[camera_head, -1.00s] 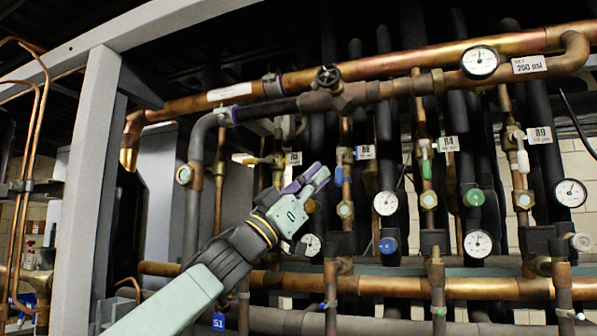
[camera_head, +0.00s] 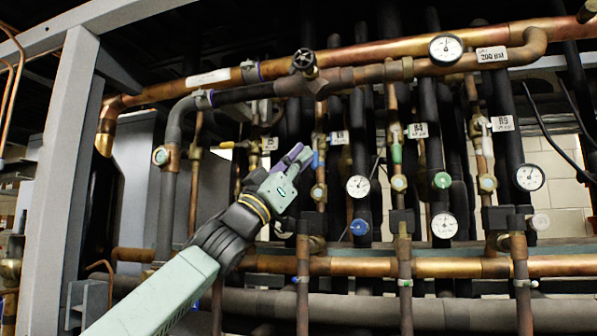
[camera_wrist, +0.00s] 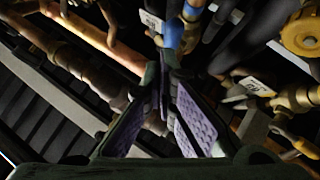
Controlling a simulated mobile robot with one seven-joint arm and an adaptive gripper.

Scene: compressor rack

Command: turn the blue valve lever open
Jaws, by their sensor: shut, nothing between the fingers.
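The blue valve lever (camera_head: 317,159) is on a vertical copper pipe near the middle of the head view, just past my fingertips. In the wrist view a blue part (camera_wrist: 174,36), which looks like the same lever, is at the top centre, ahead of the fingertips. My gripper (camera_head: 303,156) is shut and empty, with its purple-padded fingers pointing up and right toward the lever. The fingertips (camera_wrist: 164,70) are close to the blue part in the wrist view. I cannot tell whether they touch it.
A large copper pipe (camera_head: 375,57) with a dark handwheel (camera_head: 304,62) runs above my gripper. Gauges (camera_head: 358,186), tags and vertical pipes crowd the right. A grey post (camera_head: 62,180) stands at the left. Yellow valve parts (camera_wrist: 303,36) show on the right in the wrist view.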

